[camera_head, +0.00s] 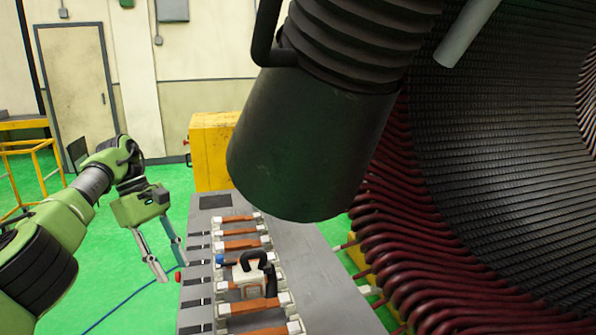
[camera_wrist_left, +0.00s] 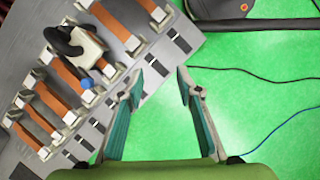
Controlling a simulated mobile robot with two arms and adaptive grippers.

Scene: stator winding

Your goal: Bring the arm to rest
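My left arm comes in from the left in the head view. Its gripper (camera_head: 168,260) hangs just left of the grey table, fingers pointing down. My right gripper is not in either view.
A grey table (camera_head: 315,268) holds several orange-and-white pieces and a white tool (camera_head: 247,274) with a black handle. The large stator with dark red windings (camera_head: 415,250) fills the right. A big dark cylinder (camera_head: 300,150) hangs over the table.

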